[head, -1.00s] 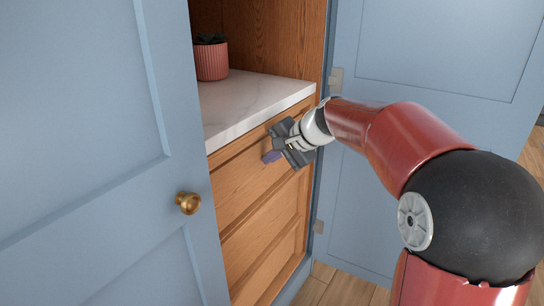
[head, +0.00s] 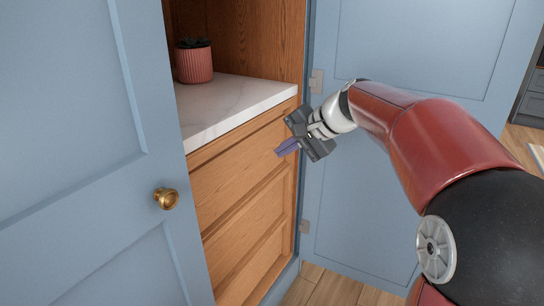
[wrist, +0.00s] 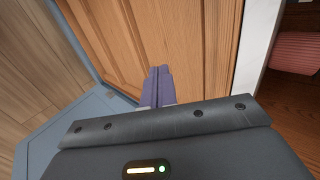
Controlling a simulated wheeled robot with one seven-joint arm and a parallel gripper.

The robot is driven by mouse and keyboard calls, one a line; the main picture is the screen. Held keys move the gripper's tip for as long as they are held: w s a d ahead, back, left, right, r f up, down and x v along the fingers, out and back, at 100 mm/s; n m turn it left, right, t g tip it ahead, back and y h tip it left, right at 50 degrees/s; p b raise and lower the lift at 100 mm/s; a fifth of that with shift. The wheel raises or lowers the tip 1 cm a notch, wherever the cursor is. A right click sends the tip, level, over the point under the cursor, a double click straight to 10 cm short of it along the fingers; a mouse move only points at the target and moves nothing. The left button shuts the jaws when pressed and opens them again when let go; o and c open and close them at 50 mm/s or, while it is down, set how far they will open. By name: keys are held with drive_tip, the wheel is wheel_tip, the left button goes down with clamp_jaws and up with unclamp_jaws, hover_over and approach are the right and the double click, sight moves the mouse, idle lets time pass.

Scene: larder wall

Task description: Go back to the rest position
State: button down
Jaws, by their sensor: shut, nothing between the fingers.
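My gripper (head: 283,149) is shut and empty, with its purple fingers pressed together. In the head view it is in front of the wooden drawer fronts (head: 240,164), near the right edge of the top drawer and below the worktop. In the wrist view the closed fingers (wrist: 157,86) point at the drawer wood (wrist: 190,45). Whether the fingertips touch the wood I cannot tell.
A blue door (head: 80,120) with a brass knob (head: 166,198) stands at the left. Another blue door (head: 400,60) stands open behind my arm. A pink plant pot (head: 194,66) sits on the white marble worktop (head: 235,98). Wooden floor (head: 335,288) shows below.

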drive_tip(key=s+d+f+n+h, duration=0.2)
drive_tip(key=s+f, duration=0.2)
drive_tip(key=s, duration=0.5)
drive_tip(key=s+d+f+n+h, duration=0.2)
drive_tip(key=s+d+f+h, duration=0.1)
drive_tip(key=s, duration=0.7)
drive_tip(key=s+d+f+n+h, duration=0.2)
drive_tip(key=s+d+f+n, duration=0.1)
drive_tip(key=s, duration=0.6)
drive_tip(key=shift+s+f+h, duration=0.25)
drive_tip(key=shift+f+h, duration=0.05)
drive_tip(key=shift+f, duration=0.55)
